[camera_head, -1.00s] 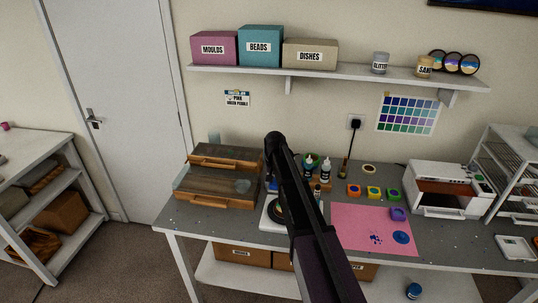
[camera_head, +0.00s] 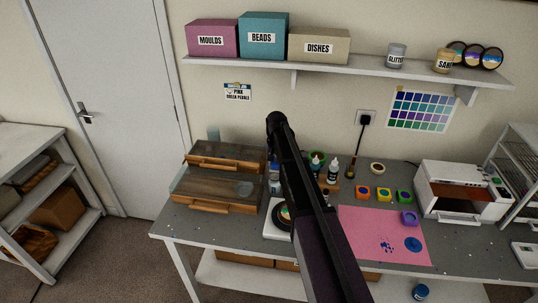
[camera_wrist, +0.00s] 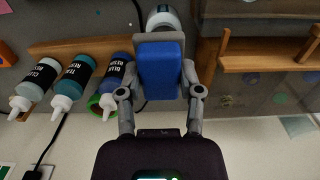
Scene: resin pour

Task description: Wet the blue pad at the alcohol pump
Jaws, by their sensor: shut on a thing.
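In the wrist view, my gripper (camera_wrist: 160,95) is shut on the blue pad (camera_wrist: 160,70), a thick blue block standing between its two fingers. Just beyond the pad's far end is a pale round bottle (camera_wrist: 162,15), partly hidden by the pad; I cannot read a label, and I cannot tell whether the pad touches it.
Resin bottles (camera_wrist: 73,82) stand close by in a wooden rack (camera_wrist: 85,45). Wooden drawers (camera_head: 220,188) are left of the arm. A shelf (camera_head: 345,72) hangs above.

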